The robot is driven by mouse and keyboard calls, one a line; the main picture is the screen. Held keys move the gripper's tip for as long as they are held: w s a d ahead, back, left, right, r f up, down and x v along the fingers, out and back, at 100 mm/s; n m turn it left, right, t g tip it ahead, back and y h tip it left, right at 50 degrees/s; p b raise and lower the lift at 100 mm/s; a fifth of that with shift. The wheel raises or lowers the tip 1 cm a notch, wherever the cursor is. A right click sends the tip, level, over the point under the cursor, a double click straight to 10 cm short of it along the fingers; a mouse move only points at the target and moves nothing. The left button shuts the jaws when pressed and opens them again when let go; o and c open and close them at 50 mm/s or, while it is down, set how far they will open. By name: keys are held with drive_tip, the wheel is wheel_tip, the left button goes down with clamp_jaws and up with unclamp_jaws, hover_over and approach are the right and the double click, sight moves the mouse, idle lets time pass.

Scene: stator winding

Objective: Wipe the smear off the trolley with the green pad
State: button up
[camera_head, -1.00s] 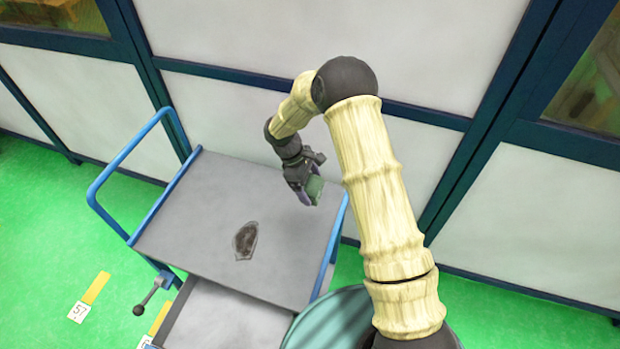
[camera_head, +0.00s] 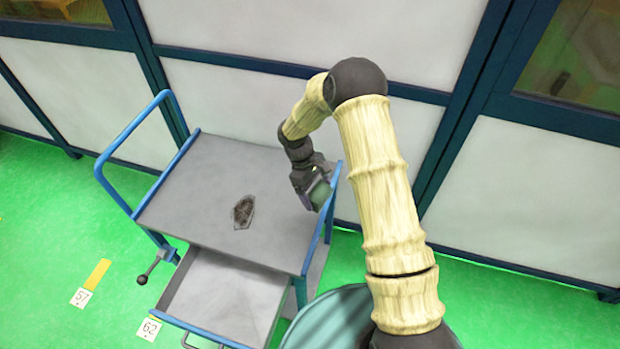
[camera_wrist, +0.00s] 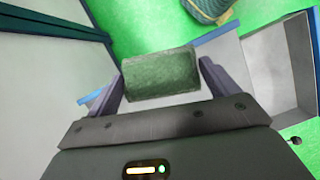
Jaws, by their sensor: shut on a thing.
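The grey trolley (camera_head: 200,215) has blue side rails, and a dark brown smear (camera_head: 243,211) lies near the middle of its top. My gripper (camera_head: 318,196) is at the trolley's right edge, to the right of the smear and apart from it. It is shut on the green pad (camera_head: 321,192). In the wrist view the pad (camera_wrist: 160,75) sits between the two purple-grey fingers. Whether the pad touches the trolley is hard to tell. The smear does not show in the wrist view.
An open drawer (camera_head: 225,300) sticks out below the trolley top at the front. A blue push handle (camera_head: 120,150) rises on the left. A panelled wall (camera_head: 290,35) stands behind. The trolley top left of my gripper is clear apart from the smear.

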drive_tip(key=s+d+f+m+g+y+b, duration=0.1)
drive_tip(key=s+d+f+m+b, duration=0.1)
drive_tip(key=d+f+m+b, duration=0.1)
drive_tip(key=s+d+f+m+y+b, duration=0.2)
drive_tip(key=d+f+m+b, duration=0.2)
drive_tip(key=f+m, duration=0.3)
wheel_tip(320, 180, down, 3)
drive_tip(key=shift+s+d+r+m+g, duration=0.2)
drive_tip(key=shift+s+d+m+g, duration=0.2)
drive_tip(key=shift+d, duration=0.2)
